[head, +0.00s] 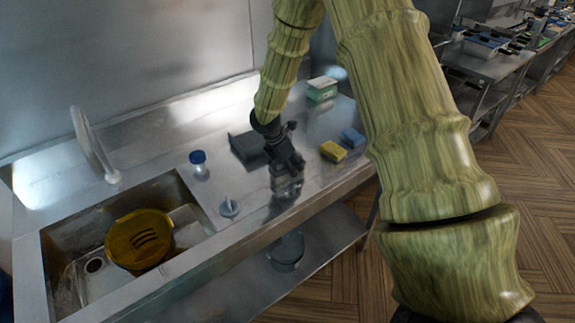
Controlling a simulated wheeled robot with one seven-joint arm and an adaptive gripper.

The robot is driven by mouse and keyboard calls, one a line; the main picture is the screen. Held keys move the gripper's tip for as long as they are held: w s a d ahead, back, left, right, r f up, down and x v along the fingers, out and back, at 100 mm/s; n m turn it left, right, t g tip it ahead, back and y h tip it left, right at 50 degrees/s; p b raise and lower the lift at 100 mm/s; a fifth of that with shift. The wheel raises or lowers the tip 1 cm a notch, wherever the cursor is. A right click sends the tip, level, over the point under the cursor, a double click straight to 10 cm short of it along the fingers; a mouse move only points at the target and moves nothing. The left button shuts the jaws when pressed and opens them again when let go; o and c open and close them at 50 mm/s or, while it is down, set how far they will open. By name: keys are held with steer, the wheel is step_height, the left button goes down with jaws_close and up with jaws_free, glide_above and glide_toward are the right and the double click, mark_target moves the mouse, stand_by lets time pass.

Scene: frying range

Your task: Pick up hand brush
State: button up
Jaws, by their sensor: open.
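My gripper (287,187) is open and points down over the steel counter, near its front edge. No hand brush can be made out for certain. A dark grey blocky object (247,149) lies on the counter just left of and behind my gripper, partly covered by it. A small grey round piece with an upright stem (229,208) stands at the counter's front, left of my gripper. I cannot tell whether either is the brush. The area right at the fingertips is small and blurred.
A blue-capped bottle (199,163), yellow sponge (333,151), blue sponge (353,137) and green-white box (321,89) stand on the counter. A lower shelf (325,240) runs underneath.

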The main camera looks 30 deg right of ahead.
steer(key=shift+f, duration=0.3)
steer(key=shift+d, duration=0.1)
steer(key=c, duration=0.7)
steer(key=shift+c, duration=0.2)
steer(key=shift+r, duration=0.1)
steer(key=shift+r+b, duration=0.5)
steer(key=shift+r, duration=0.35)
steer(key=shift+b+v, duration=0.55)
steer(key=shift+v, duration=0.3)
steer(key=s+a+b, duration=0.1)
steer(key=s+a, duration=0.2)
steer(key=a, duration=0.1)
steer(key=s+a+r+b, duration=0.1)
steer(key=s+a, duration=0.2)
steer(key=a, duration=0.1)
steer(key=s+a+b, duration=0.2)
steer(key=s+a, duration=0.1)
steer(key=a, duration=0.1)
steer(key=shift+s+a+r, duration=0.15)
steer(key=shift+a+r, duration=0.1)
